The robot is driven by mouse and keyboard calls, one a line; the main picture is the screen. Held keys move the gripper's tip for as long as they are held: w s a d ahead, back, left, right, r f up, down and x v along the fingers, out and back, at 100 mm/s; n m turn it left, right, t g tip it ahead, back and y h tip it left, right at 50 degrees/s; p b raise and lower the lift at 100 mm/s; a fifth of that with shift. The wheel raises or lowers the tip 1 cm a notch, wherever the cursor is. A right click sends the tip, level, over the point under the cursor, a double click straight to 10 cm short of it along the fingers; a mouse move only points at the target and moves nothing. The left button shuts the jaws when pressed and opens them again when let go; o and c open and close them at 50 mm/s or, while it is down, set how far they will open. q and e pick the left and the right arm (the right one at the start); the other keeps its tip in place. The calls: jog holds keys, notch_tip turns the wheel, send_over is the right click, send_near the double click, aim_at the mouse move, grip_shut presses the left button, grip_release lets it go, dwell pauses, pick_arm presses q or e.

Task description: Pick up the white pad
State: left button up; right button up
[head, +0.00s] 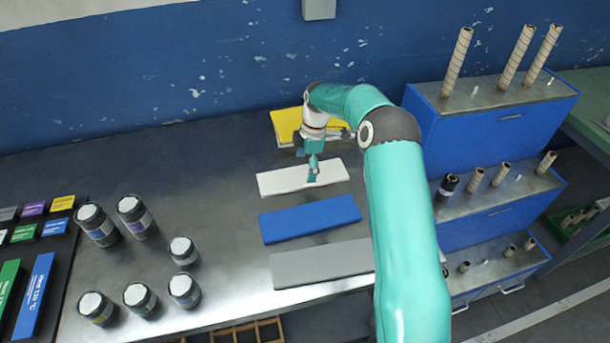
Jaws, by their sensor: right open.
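The white pad (280,182) lies flat on the metal table, between a yellow pad (284,122) behind it and a blue pad (310,218) in front. My right arm reaches in from the lower right. My right gripper (313,178) points down over the right half of the white pad, its fingertips at or just above the pad's surface; I cannot tell whether they touch it. The gripper is open and holds nothing that I can see. My left gripper is not in view.
A grey pad (318,263) lies nearest the front, partly behind my arm. Several dark jars (140,298) with white lids stand at the left. Blue stepped drawers (485,140) with upright rolls stand at the right. The table between jars and pads is clear.

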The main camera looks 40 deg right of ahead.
aim_at(303, 177)
jog(key=shift+w+a+f, duration=0.1)
jog(key=shift+a+f, duration=0.1)
jog(key=shift+f, duration=1.1)
jog(key=c, duration=0.6)
jog(key=shift+r, duration=0.2)
